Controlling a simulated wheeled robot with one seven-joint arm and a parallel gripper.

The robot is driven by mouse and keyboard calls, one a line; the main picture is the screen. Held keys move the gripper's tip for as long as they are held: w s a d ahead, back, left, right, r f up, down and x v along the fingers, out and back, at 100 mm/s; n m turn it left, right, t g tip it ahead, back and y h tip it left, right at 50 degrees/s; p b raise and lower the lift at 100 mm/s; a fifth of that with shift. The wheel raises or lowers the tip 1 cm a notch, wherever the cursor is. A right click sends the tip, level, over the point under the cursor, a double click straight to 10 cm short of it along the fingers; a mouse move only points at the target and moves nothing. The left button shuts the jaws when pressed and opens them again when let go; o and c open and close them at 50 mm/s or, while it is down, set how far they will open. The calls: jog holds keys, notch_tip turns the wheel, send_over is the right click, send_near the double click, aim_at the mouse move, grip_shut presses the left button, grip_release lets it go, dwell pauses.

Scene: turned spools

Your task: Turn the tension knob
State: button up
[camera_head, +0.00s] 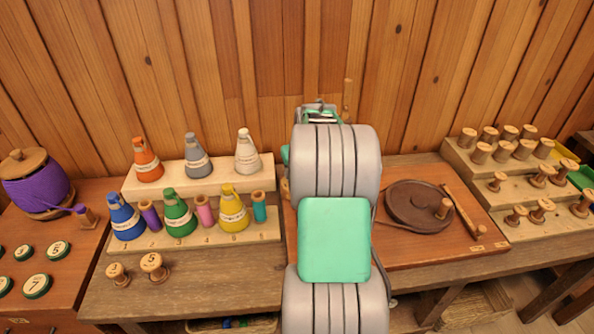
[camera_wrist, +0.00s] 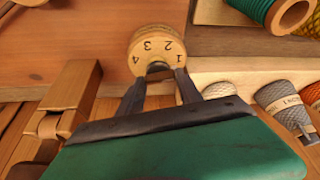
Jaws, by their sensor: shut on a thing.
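The tension knob (camera_wrist: 157,42) is a round, light wooden dial in the wrist view, with the numbers 1, 2, 3 and 4 on its face. My gripper (camera_wrist: 160,74) is at the knob's lower edge, its two dark fingers one on each side of a dark part below the numbers. The gripper is shut on the knob. In the head view my own arm covers the knob and the gripper's fingers. I cannot tell exactly which number the knob is set to.
In the head view, cones of thread (camera_head: 178,217) stand left of my arm. A dark round wheel (camera_head: 418,205) lies to its right, and wooden spools (camera_head: 543,176) stand on steps farther right. A wooden block (camera_wrist: 72,88) is close left of the gripper in the wrist view.

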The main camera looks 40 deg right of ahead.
jog(key=o, duration=1.4)
jog(key=shift+r, duration=0.1)
jog(key=v, duration=0.7)
jog(key=shift+s+r+b, duration=0.2)
jog(key=shift+r+b, duration=0.05)
jog(key=shift+b, duration=0.15)
